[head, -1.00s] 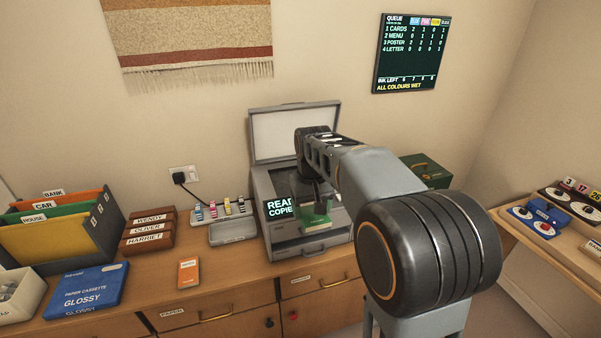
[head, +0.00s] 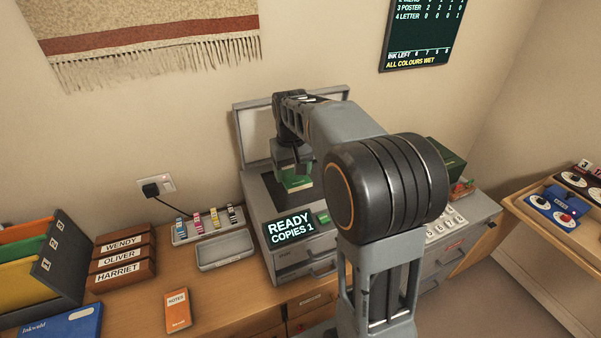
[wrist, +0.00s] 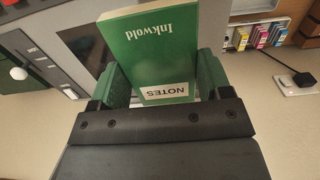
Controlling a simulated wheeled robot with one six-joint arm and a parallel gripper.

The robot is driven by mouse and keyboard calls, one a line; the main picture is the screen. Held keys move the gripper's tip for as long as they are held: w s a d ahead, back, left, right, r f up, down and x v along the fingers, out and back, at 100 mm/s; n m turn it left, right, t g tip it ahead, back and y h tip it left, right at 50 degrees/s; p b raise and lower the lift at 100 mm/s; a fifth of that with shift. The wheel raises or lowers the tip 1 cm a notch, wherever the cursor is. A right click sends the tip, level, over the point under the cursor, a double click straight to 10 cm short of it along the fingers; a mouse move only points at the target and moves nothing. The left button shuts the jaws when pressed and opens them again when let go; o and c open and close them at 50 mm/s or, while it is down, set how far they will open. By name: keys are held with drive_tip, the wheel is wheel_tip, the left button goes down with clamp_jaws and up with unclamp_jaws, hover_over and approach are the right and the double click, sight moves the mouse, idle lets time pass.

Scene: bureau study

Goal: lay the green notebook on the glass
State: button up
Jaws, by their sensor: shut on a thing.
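The green notebook (wrist: 158,45), marked Inkwold and NOTES, is between the fingers of my gripper (wrist: 166,85) in the wrist view. My gripper is shut on it. In the head view the notebook (head: 296,183) shows below my gripper (head: 293,168), over the dark glass (head: 279,195) of the grey copier. The copier's lid (head: 253,132) stands open behind. My gripper and arm hide part of the glass. I cannot tell whether the notebook touches the glass.
The copier screen (head: 290,228) reads READY, COPIES 1. An empty grey tray (head: 225,249), ink cartridges (head: 213,220) and an orange notebook (head: 177,309) are to the left. A dark green box (head: 446,160) is at the right, behind my arm.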

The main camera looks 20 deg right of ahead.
drive_tip(key=w+d+f+p, duration=0.1)
drive_tip(key=w+d+f, duration=0.1)
drive_tip(key=w+d+f+p, duration=0.1)
drive_tip(key=w+d+f, duration=0.1)
drive_tip(key=w+f, duration=0.1)
drive_tip(key=w+d+f, duration=0.3)
drive_tip(key=shift+w+d+f+p, duration=0.1)
drive_tip(key=shift+w+p, duration=0.15)
drive_tip(key=shift+p, duration=0.15)
drive_tip(key=shift+w+d+f, duration=0.15)
drive_tip(key=shift+f, duration=1.75)
drive_tip(key=shift+f, duration=0.1)
drive_tip(key=o, duration=0.9)
drive_tip(key=shift+o, duration=0.2)
